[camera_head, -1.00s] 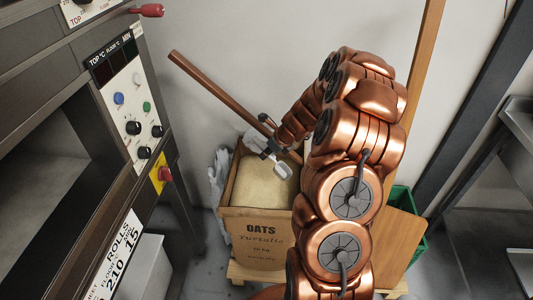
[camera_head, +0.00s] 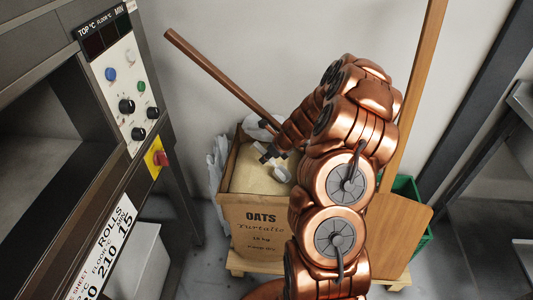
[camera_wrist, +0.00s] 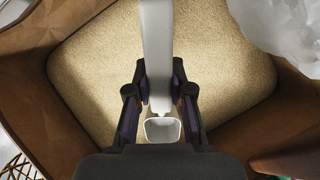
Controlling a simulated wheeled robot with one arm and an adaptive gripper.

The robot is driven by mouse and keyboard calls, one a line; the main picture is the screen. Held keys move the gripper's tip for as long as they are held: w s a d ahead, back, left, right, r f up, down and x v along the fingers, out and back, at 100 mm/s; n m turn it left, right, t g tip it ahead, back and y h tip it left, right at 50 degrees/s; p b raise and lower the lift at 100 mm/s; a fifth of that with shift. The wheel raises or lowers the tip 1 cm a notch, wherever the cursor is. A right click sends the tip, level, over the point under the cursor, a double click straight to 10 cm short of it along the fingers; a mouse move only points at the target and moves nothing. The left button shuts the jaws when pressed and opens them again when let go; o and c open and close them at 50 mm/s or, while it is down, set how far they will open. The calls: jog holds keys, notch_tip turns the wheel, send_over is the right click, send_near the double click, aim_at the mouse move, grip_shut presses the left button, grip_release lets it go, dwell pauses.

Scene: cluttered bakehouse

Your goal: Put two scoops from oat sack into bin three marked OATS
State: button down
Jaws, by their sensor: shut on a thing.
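The oat sack (camera_head: 262,240) is an open brown sack marked OATS, full of pale oats (camera_head: 250,176). My gripper (camera_head: 268,156) is over the sack's mouth. It is shut on a white scoop (camera_head: 280,173). In the wrist view the scoop's pale handle (camera_wrist: 157,45) runs between the fingers of my gripper (camera_wrist: 160,100), and its small cup end shows just below them. Oats lie behind it. I cannot tell whether the scoop touches the oats or holds any. Bin three is not in view.
An oven with a control panel (camera_head: 125,90) stands at the left. A long wooden pole (camera_head: 220,82) slants behind the sack. A wooden peel (camera_head: 400,235) and a green crate (camera_head: 424,243) stand right of my arm. Crumpled white material (camera_wrist: 285,30) lies by the sack's rim.

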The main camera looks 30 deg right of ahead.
jog(key=shift+f+b, duration=0.65)
jog(key=shift+f, duration=1.5)
jog(key=shift+d+b, duration=0.2)
jog(key=shift+b, duration=0.3)
